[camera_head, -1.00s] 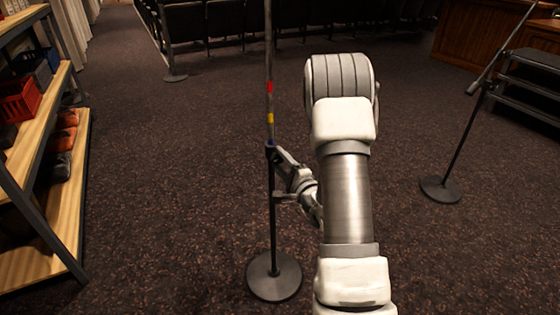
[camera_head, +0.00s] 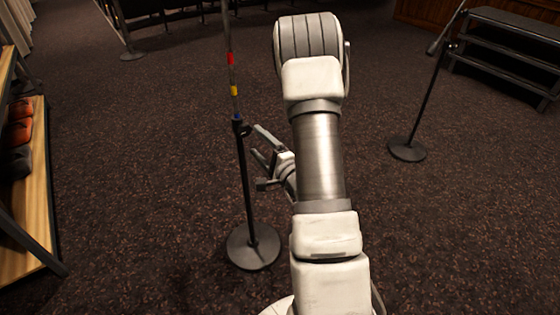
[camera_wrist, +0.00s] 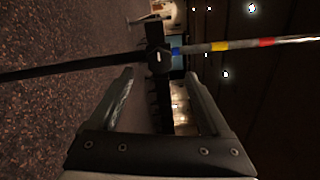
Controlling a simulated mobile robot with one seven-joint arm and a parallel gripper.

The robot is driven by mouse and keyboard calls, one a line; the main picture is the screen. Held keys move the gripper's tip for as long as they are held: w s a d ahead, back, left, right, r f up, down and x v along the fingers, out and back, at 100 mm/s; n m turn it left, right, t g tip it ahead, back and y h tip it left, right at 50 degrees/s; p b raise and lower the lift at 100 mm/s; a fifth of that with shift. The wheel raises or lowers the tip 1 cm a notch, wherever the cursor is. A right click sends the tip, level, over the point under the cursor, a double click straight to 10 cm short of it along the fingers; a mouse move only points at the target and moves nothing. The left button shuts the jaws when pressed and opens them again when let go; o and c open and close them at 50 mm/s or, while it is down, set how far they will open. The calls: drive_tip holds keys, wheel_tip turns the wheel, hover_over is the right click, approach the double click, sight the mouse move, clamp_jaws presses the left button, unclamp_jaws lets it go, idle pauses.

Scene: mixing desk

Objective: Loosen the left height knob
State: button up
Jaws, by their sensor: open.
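The left stand (camera_head: 244,180) is a thin dark upright pole on a round base. Its upper rod has red, yellow and blue bands. A dark collar with a small knob (camera_head: 246,130) sits where the rod meets the lower tube, just below the blue band. In the wrist view the pole crosses sideways, and the dark collar and knob (camera_wrist: 158,60) lie ahead of the fingertips, roughly centred between them. My gripper (camera_head: 256,141) is open and empty, just right of the pole at about collar height. The two fingers (camera_wrist: 160,76) are spread wide. Contact with the knob is not visible.
A second stand (camera_head: 408,148) with a tilted boom is at the right. Dark steps (camera_head: 510,45) stand at the back right. A wooden shelf (camera_head: 38,190) with orange and dark items is at the left. Open carpet lies between them.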

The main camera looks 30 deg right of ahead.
drive_tip(key=s+p, duration=0.3)
drive_tip(key=s, duration=0.8)
drive_tip(key=shift+s+d, duration=0.15)
drive_tip(key=shift+s, duration=0.1)
